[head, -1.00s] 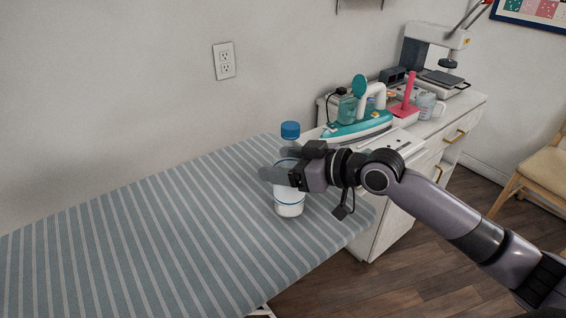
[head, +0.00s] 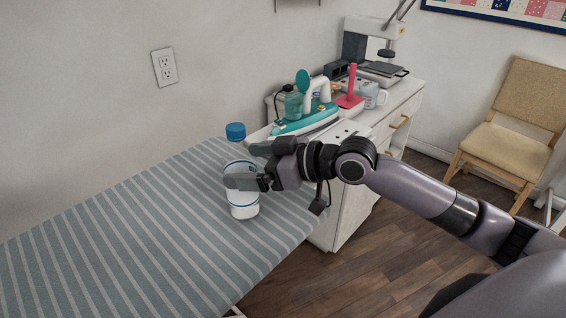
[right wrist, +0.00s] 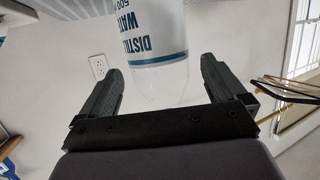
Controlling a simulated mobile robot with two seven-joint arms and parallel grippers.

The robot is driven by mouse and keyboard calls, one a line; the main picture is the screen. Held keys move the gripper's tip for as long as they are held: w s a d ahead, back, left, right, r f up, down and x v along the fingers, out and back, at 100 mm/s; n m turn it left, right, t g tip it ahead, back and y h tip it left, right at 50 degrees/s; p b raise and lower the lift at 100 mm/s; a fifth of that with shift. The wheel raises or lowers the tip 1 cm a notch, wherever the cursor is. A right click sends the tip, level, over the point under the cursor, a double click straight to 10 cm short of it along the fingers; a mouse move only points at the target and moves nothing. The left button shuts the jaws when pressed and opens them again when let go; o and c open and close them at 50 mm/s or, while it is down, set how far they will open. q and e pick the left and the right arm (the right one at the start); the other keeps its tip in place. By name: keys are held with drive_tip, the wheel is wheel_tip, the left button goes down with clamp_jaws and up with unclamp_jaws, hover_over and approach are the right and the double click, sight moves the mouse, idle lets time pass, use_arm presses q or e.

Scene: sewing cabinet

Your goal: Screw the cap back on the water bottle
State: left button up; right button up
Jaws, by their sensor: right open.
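The water bottle (head: 244,210) stands upright on the striped ironing board (head: 130,235). In the right wrist view the bottle (right wrist: 155,35) appears upside down between the two spread fingers, with a gap on each side. The cap is not visible there. My left gripper is not in view.
A teal iron (head: 305,118) and a pink-red holder (head: 350,100) stand on the white cabinet (head: 345,215) behind the board. A sewing machine (head: 372,45) is at its far end. A wooden chair (head: 510,150) stands at right. The board's left part is clear.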

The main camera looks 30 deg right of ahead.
drive_tip(key=v, duration=0.6)
drive_tip(key=shift+f+b, duration=0.1)
drive_tip(key=shift+b, duration=0.3)
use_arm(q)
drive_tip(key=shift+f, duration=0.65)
use_arm(e)
drive_tip(key=shift+v, duration=0.95)
